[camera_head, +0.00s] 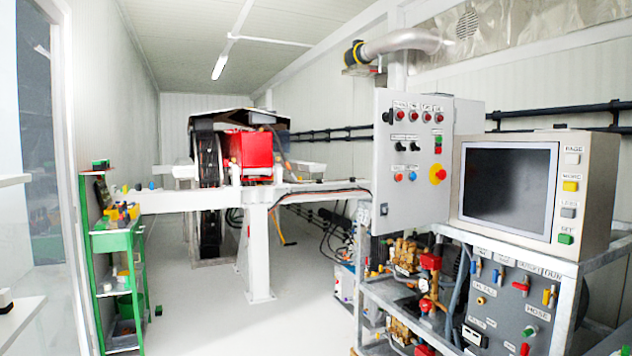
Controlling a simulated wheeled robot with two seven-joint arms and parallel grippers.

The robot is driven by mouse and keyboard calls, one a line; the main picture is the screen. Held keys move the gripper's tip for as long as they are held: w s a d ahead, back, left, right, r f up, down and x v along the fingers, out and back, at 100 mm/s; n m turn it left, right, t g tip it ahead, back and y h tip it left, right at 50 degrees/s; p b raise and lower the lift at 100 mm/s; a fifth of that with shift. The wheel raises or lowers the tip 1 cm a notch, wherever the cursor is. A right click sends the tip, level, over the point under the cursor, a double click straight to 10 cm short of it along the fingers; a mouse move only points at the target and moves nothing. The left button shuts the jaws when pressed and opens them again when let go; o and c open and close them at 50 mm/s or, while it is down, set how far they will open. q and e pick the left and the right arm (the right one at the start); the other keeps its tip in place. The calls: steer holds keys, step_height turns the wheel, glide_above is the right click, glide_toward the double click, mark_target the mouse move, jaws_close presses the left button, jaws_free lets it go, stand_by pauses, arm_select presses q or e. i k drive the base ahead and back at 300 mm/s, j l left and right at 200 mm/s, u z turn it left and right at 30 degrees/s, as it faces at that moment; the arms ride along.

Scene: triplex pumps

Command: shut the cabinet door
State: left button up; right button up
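A light grey control cabinet (468,118) stands right of centre, above a metal frame. Its flat front panel (412,205) carries rows of coloured buttons, black switches and a yellow-and-red knob (437,174). A small dark latch (383,210) sits near the panel's lower left edge. The cabinet's inside is not visible. Neither of my grippers shows in the head view.
A beige monitor box (590,190) stands right of the cabinet, above a grey hose panel (510,300). Brass valves (405,255) sit below the cabinet. A green shelf (112,240) with small items stands at left. The white floor (205,310) between is mostly clear.

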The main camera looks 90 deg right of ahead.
mark_target(424, 200)
steer(key=z, duration=3.4)
